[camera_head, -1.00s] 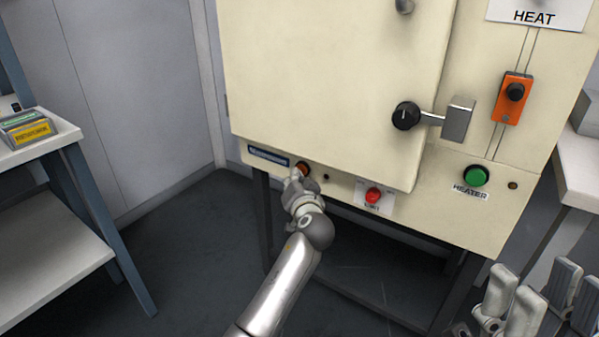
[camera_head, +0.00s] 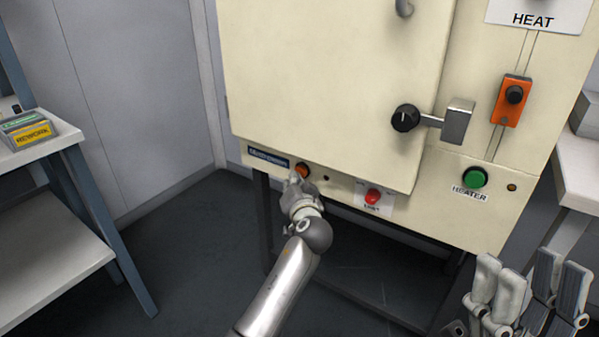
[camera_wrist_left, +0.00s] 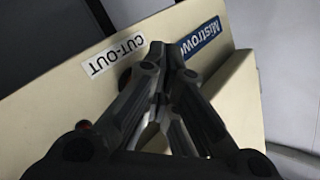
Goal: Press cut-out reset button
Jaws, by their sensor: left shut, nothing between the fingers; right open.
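An orange-red round button (camera_head: 301,170) sits low on the cream cabinet's front panel, right of the blue nameplate. A white CUT-OUT label (camera_wrist_left: 117,55) shows in the left wrist view beside my fingers; my gripper hides that spot in the head view. My left gripper (camera_head: 295,179) is shut and empty, its tips just below the orange button. In the left wrist view its closed fingertips (camera_wrist_left: 164,47) lie between the CUT-OUT label and the blue nameplate (camera_wrist_left: 202,37). I cannot tell whether they touch the panel. My right gripper (camera_head: 526,266) is open at the lower right.
A red button (camera_head: 373,196) on a white label and a green HEATER button (camera_head: 474,178) sit further right on the panel. The door handle (camera_head: 457,122) juts out above. A shelf (camera_head: 60,135) with a REWORK box (camera_head: 30,133) stands left. Floor between is clear.

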